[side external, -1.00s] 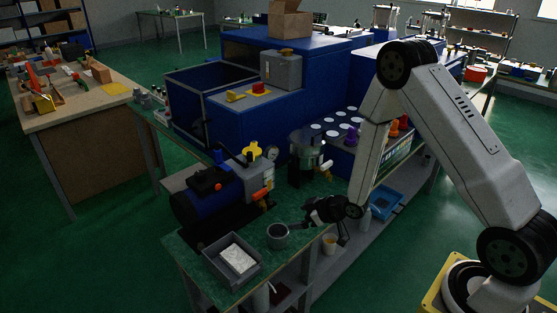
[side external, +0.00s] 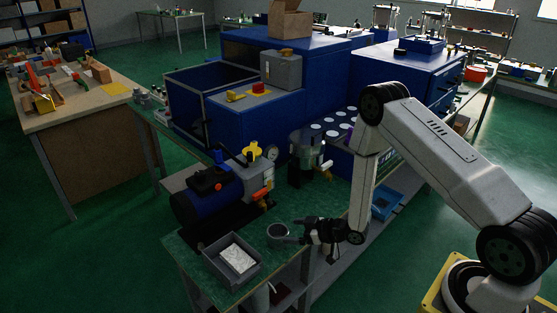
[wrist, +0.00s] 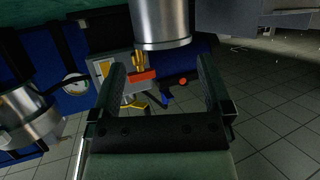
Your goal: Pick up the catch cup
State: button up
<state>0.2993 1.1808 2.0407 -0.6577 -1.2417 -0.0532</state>
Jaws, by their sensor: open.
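The catch cup (side external: 278,236) is a small grey metal cup standing upright on the green bench top, near its front right edge. My gripper (side external: 297,232) is open and low over the bench edge, just right of the cup, with its fingers pointing at it. In the wrist view, a shiny metal cylinder that looks like the cup (wrist: 161,22) is at the top centre, cut off by the frame edge. My open fingers (wrist: 160,78) reach toward it from both sides. I cannot tell whether its wall is between the fingertips.
Behind are the blue press motor (side external: 197,203), orange handle (side external: 262,193) and a clear-and-metal cylinder (side external: 306,157). A blue bin (side external: 386,204) is on the lower shelf at right.

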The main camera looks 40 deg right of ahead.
aim_at(270, 231)
jog(key=shift+w+a+f, duration=0.2)
jog(key=shift+w, duration=0.2)
jog(key=shift+x, duration=2.55)
jog(key=shift+s+a+f, duration=0.1)
jog(key=shift+f, duration=0.1)
jog(key=c, duration=1.1)
jog(key=shift+r, duration=0.15)
